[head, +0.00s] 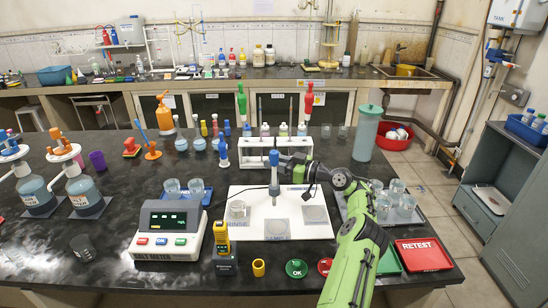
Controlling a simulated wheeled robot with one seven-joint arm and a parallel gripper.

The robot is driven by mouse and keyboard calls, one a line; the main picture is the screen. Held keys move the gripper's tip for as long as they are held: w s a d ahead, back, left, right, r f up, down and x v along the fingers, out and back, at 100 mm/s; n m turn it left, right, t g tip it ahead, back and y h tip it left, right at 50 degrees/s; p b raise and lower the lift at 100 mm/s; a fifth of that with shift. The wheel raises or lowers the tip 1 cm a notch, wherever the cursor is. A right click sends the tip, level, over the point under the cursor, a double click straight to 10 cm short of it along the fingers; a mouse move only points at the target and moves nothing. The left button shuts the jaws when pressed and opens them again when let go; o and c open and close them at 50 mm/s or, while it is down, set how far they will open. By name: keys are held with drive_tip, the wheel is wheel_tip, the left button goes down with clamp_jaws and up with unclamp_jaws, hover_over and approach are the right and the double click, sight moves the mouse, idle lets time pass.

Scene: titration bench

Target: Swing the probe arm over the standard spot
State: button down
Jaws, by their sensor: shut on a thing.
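The probe (274,176), with a blue-grey body and a thin tip, hangs upright above the white board (257,197). It is above the middle grey spot (277,229), marked SAMPLE. The left spot, marked RINSE, has a glass beaker (238,209) on it. A right grey spot (315,215) lies clear on the board; I cannot read its label. My gripper (298,171) is shut on the probe arm just right of the probe, in front of the white rack. The grip itself is small and partly hidden.
A white rack (257,150) with bottles stands behind the board. A salt meter (168,230) and a yellow handheld meter (221,240) stand left. A tray of glasses (398,215) and a red RETEST tray (424,255) lie right, beside my green arm. A green-lidded cylinder (366,135) stands behind.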

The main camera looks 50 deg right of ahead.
drive_tip(key=shift+r, duration=0.2)
drive_tip(key=c, duration=1)
unclamp_jaws()
drive_tip(key=shift+w, duration=0.1)
drive_tip(key=shift+f, duration=0.1)
drive_tip(key=p+v, duration=0.1)
drive_tip(key=v, duration=1.4)
drive_tip(key=shift+s+d, duration=0.15)
drive_tip(key=shift+s, duration=0.25)
